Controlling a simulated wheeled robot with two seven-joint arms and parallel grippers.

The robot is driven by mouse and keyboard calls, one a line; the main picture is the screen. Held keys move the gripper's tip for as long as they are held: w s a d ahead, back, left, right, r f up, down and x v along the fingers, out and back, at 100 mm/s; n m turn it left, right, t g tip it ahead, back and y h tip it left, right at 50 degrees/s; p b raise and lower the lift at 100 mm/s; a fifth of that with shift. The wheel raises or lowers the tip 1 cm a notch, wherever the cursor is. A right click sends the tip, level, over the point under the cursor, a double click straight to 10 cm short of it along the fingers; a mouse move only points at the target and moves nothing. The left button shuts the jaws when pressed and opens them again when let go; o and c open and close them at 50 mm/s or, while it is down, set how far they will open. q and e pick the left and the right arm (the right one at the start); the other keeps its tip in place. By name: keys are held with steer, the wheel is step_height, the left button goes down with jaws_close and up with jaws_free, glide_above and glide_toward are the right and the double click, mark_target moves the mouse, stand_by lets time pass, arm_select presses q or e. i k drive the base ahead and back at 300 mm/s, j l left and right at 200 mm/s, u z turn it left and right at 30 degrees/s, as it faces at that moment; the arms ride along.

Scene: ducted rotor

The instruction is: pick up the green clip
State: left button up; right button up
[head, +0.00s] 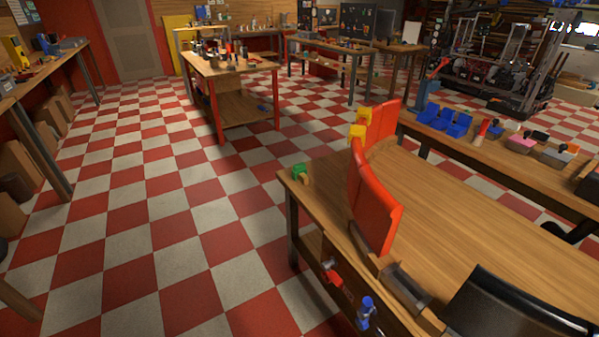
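A small green clip (299,171) sits at the far left corner of the wooden table, close to its edge. A tan piece beside it is too small to tell. A curved red panel (374,205) stands upright on the table to the right of the clip, with a yellow clip (357,131) at its top. Another red panel (382,124) stands behind it, with a second yellow clip (365,113). Neither of my grippers is in view.
The wooden table (455,215) has a broad bare middle. A glossy black curved thing (510,308) fills the near right. A side bench (500,160) holds blue bins (445,119) and small items. Open checkered floor (165,225) lies left of the table.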

mark_target(300, 167)
steer(key=z, duration=1.5)
steer(key=i+j+z, duration=0.15)
steer(key=j, duration=1.15)
steer(key=k, duration=0.05)
